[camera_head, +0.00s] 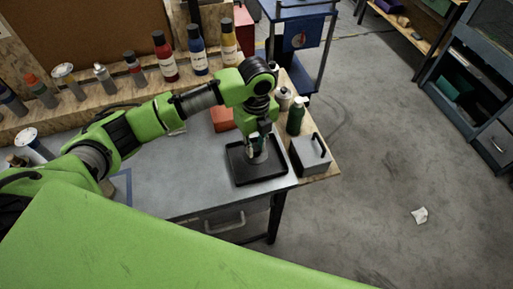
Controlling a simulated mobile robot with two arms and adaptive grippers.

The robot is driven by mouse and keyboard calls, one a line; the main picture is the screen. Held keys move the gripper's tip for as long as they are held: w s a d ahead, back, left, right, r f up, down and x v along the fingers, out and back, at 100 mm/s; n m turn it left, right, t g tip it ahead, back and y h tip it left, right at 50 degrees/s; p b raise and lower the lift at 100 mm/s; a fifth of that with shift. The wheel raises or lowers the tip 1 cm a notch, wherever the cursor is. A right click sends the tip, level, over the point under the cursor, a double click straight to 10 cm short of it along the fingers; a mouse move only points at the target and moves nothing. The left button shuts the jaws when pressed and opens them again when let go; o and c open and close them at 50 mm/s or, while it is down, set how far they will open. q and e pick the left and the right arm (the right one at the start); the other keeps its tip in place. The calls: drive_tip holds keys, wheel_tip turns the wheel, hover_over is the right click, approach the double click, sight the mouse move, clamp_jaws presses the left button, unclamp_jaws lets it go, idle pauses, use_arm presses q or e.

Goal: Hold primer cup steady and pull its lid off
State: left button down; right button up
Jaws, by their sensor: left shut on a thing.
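My left gripper (258,152) points straight down over a black tray (239,181) at the right end of the grey worktable. It is shut on a small pale cup-like thing, likely the primer cup (260,157), which stands in or just above the tray. The gripper's fingers hide much of it. I cannot tell its lid apart from its body. My right gripper is not in view.
A grey box with a black handle (311,154) and a dark green bottle (295,116) stand right of the tray. An orange-red box (222,119) sits behind. Several paint bottles line the back ledge. The worktable (190,180) is clear left of the tray.

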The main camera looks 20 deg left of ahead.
sight(257, 145)
use_arm(q)
drive_tip(key=shift+w+f, duration=0.4)
drive_tip(key=shift+f, duration=0.05)
wheel_tip(257, 145, down, 3)
drive_tip(key=shift+w+p, duration=0.15)
drive_tip(key=shift+p, duration=0.2)
drive_tip(key=shift+f, duration=0.3)
drive_tip(key=shift+f, duration=0.1)
drive_tip(key=c, duration=1.8)
unclamp_jaws()
drive_tip(key=shift+c, duration=0.2)
